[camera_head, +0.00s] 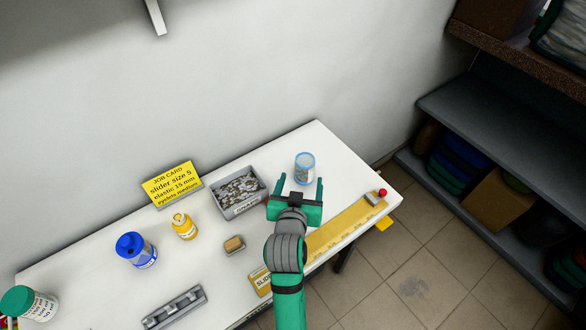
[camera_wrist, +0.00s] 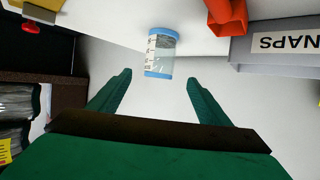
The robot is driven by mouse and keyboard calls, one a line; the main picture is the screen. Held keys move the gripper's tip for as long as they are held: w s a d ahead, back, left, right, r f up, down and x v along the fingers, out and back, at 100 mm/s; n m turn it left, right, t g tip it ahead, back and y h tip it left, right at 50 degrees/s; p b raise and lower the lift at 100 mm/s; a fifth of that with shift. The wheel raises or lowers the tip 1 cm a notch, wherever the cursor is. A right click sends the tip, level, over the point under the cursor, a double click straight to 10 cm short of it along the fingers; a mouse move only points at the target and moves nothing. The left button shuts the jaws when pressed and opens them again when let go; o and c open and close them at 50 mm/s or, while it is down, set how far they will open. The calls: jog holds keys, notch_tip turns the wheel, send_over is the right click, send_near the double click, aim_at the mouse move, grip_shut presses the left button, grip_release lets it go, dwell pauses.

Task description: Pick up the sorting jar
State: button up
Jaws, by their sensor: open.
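A small clear jar with light-blue ends (camera_head: 305,168), which I take for the sorting jar, stands on the white table near its far right end. In the wrist view the jar (camera_wrist: 160,53) shows measuring marks on its side and lies just beyond the fingertips, centred between them. My gripper (camera_head: 301,181) is open and empty, with its green fingers pointing at the jar. In the wrist view the gripper (camera_wrist: 160,78) has a clear gap between its fingers.
A grey snaps bin (camera_head: 240,207) stands left of my gripper; it also shows in the wrist view (camera_wrist: 282,65). A yellow ruler-like strip (camera_head: 347,226) lies to the right. A blue-lidded jar (camera_head: 130,245), yellow bottle (camera_head: 183,228) and job card (camera_head: 171,184) are farther left.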

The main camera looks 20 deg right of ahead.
aim_at(305, 164)
jog(key=x, duration=1)
jog(key=shift+w+d, duration=0.15)
jog(key=shift+w, duration=0.1)
jog(key=c, duration=1.2)
